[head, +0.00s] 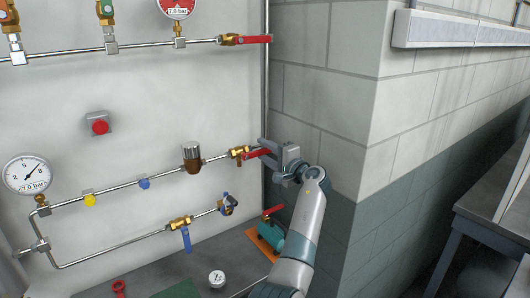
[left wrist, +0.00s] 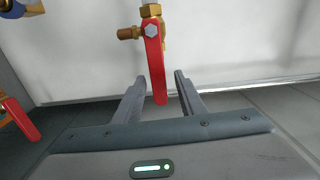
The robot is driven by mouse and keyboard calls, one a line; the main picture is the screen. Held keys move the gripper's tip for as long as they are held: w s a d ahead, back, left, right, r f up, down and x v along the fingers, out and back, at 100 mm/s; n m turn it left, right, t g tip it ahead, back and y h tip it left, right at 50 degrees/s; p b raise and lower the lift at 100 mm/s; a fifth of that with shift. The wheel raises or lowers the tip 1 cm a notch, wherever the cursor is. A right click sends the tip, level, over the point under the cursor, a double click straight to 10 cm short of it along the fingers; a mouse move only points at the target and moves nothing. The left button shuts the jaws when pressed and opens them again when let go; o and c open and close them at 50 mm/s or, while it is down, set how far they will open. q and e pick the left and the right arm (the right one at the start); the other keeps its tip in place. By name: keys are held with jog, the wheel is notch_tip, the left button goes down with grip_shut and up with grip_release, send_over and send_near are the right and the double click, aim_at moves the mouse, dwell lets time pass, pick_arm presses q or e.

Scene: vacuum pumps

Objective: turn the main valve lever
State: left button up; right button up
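A red valve lever (head: 256,154) sits on a brass valve (head: 238,152) on the middle pipe of the wall panel. My left gripper (head: 266,150) is at this lever, to the right of the valve. In the left wrist view the red lever (left wrist: 154,55) hangs from its hex nut, with its free end between the two fingers of my left gripper (left wrist: 160,77). The fingers are open, with a visible gap on each side of the lever. My right gripper is not in view.
Another red lever (head: 257,39) is on the upper pipe, and a blue lever (head: 186,240) hangs on the lower pipe. A pressure gauge (head: 28,174) is at the left. A brick wall corner (head: 365,110) stands close to the right of my arm.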

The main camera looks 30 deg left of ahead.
pick_arm(q)
jog(key=shift+s+d, duration=0.1)
jog(key=shift+d, duration=0.05)
jog(key=shift+s+d, duration=0.15)
jog(key=shift+d, duration=0.5)
jog(key=shift+s+d, duration=0.1)
jog(key=shift+d, duration=0.05)
jog(key=shift+v, duration=1.15)
jog(key=v, duration=0.3)
jog(key=shift+s+d, duration=0.15)
jog(key=shift+d, duration=0.05)
